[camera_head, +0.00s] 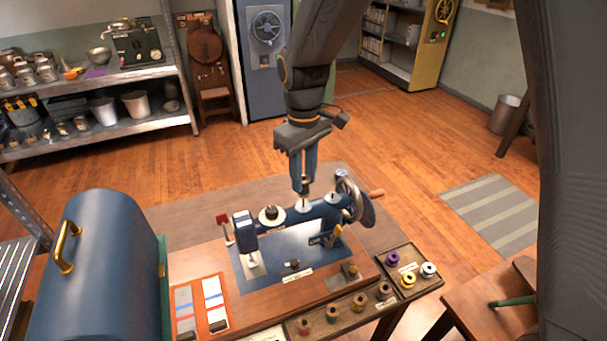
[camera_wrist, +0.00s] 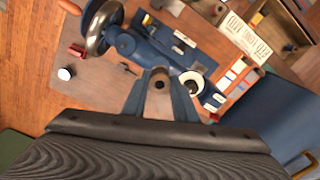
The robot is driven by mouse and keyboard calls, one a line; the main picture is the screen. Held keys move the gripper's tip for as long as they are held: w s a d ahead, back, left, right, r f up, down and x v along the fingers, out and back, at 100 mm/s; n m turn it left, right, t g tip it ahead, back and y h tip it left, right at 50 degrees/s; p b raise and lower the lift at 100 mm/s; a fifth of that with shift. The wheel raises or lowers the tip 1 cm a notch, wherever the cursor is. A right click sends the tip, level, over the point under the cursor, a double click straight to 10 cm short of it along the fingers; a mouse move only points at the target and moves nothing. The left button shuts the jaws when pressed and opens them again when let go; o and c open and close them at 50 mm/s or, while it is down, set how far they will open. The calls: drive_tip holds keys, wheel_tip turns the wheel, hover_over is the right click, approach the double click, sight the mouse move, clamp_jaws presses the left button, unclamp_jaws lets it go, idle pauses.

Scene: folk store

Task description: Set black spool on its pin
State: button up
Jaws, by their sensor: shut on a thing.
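My gripper (camera_head: 304,181) points straight down over the blue sewing machine (camera_head: 318,216), its fingers shut on a small dark spool (camera_head: 305,187). In the wrist view, the spool (camera_wrist: 158,101) is upright between the fingers (camera_wrist: 160,98), with a brownish top and a dark hole. In the head view, the spool is just above a pale disc (camera_head: 303,205) on the machine's arm. I cannot tell whether it touches the disc or is around a pin; the pin is hidden. Another pale disc with a dark centre (camera_head: 271,214) is to the left.
The handwheel (camera_head: 360,204) stands close to the right of my gripper. A blue domed cover (camera_head: 105,265) stands at left.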

sight(304, 189)
drive_tip(key=shift+f, duration=0.55)
idle(0.6)
drive_tip(key=shift+f, duration=0.35)
drive_tip(key=shift+f+b, duration=0.45)
drive_tip(key=shift+f, duration=0.3)
drive_tip(key=shift+f, duration=0.35)
drive_tip(key=shift+f, duration=0.15)
drive_tip(key=o, duration=1)
drive_tip(key=shift+c, duration=0.2)
